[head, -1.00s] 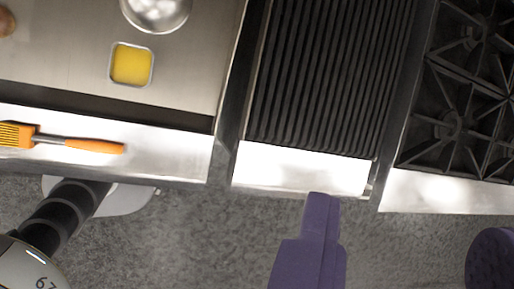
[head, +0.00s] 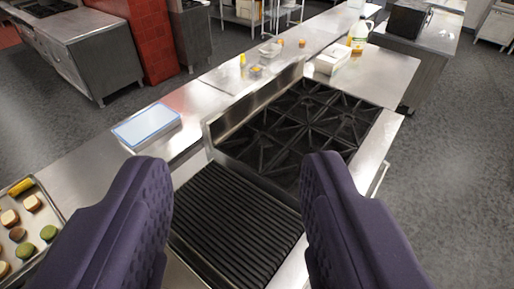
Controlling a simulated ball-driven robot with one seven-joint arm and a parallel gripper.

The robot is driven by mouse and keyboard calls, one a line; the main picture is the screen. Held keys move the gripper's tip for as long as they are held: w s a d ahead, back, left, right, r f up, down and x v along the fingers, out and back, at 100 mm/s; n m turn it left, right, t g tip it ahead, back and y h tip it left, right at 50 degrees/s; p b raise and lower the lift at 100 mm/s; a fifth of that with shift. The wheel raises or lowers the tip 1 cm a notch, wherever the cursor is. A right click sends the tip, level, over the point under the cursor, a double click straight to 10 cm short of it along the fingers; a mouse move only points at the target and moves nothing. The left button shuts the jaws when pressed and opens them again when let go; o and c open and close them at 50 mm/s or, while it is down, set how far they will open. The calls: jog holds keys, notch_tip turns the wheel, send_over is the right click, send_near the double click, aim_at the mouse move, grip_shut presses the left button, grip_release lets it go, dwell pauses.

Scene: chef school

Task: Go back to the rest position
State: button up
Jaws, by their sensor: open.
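My gripper (head: 237,185) shows as two dark purple fingers at the bottom of the head view. The fingers are wide apart with nothing between them. Behind and below them, the black ribbed grill (head: 235,225) shows in the gap. The gripper appears to be above the cooking line and touches nothing that I can see.
A gas stove (head: 300,130) with black grates lies beyond the grill. A white-blue tray (head: 147,126) sits on the steel counter at left. A food tray (head: 60,212) is at lower left. A bottle (head: 360,36) stands far back. Grey floor (head: 445,160) is clear at right.

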notch_tip(320, 180, down, 19)
jog(key=b, duration=1.7)
jog(key=shift+r+b, duration=0.15)
jog(key=shift+b, duration=0.25)
